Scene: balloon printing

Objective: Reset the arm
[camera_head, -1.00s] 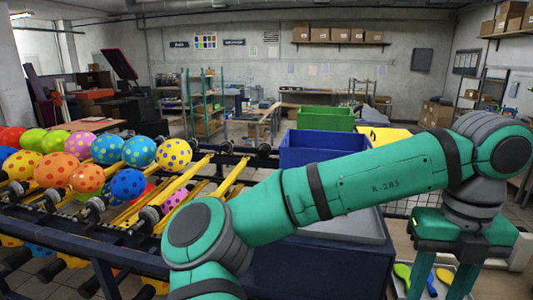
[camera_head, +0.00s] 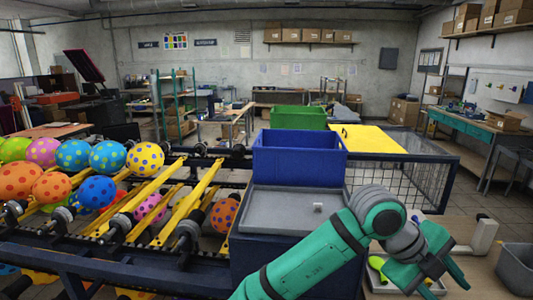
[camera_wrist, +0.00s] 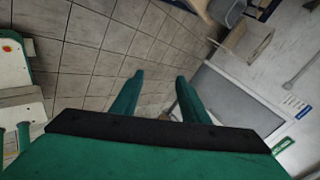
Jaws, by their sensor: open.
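My green arm reaches up from the bottom of the head view and bends at the right. My gripper (camera_head: 425,278) hangs over the wooden table (camera_head: 480,277) at the lower right. In the wrist view my gripper's two green fingers (camera_wrist: 160,77) stand apart. Nothing shows between them except the tiled floor (camera_wrist: 95,50) beyond. A grey tray (camera_head: 275,212) with a small white piece (camera_head: 318,207) on it lies left of my arm.
Dotted balloons (camera_head: 92,191) sit on a rack with yellow rails (camera_head: 143,199) at the left. A blue bin (camera_head: 300,158), a green bin (camera_head: 298,116) and a yellow panel (camera_head: 368,139) stand behind the tray. A grey bin (camera_head: 515,268) stands at the right edge, near my gripper.

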